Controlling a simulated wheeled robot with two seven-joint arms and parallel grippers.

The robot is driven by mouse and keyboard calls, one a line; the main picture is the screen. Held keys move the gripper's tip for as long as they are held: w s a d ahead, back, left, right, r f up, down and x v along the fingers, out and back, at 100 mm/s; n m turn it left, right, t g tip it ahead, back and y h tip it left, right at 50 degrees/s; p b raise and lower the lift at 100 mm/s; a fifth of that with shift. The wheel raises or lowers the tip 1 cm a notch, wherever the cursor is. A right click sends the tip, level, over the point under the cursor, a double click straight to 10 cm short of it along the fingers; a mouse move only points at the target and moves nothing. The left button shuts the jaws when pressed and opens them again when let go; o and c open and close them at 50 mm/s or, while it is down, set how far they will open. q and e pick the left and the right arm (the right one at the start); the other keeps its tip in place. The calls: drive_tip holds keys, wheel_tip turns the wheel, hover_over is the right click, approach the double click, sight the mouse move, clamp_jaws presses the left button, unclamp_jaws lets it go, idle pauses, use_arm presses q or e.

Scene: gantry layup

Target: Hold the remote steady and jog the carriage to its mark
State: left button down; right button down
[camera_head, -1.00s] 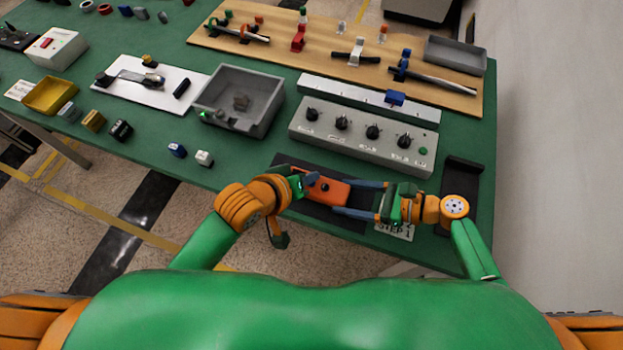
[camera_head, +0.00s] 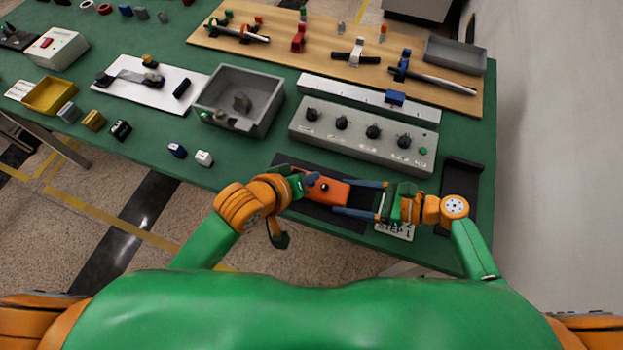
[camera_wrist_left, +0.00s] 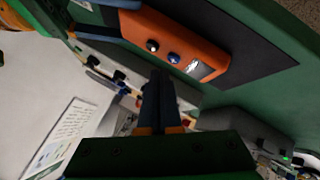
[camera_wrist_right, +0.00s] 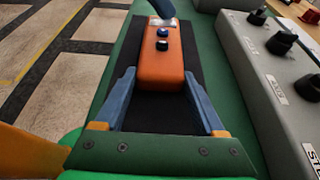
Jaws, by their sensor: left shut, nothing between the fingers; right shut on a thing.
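The orange remote (camera_head: 330,191) lies on a dark mat (camera_head: 290,162) at the bench's front edge. Its dark and blue buttons show in the left wrist view (camera_wrist_left: 180,50) and right wrist view (camera_wrist_right: 160,62). My right gripper (camera_head: 343,198) is shut on the remote's right end, one finger along each side. My left gripper (camera_head: 309,180) is shut and empty at the remote's left end; its fingers (camera_wrist_left: 160,80) are together. I cannot tell whether they touch the remote. The blue carriage (camera_head: 395,98) sits right of middle on the pale rail (camera_head: 340,92). Its mark is too small to make out.
A grey console (camera_head: 358,135) with several black knobs stands between remote and rail. A grey bin (camera_head: 268,110) is to its left. A "STEP 1" card (camera_head: 394,231) and a black tray (camera_head: 463,180) lie near my right arm. The wooden board (camera_head: 310,50) behind holds tools.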

idle(0.8)
use_arm(q)
drive_tip(key=shift+f, duration=0.4)
drive_tip(key=shift+f, duration=0.4)
idle(0.6)
drive_tip(key=shift+r, duration=3.35)
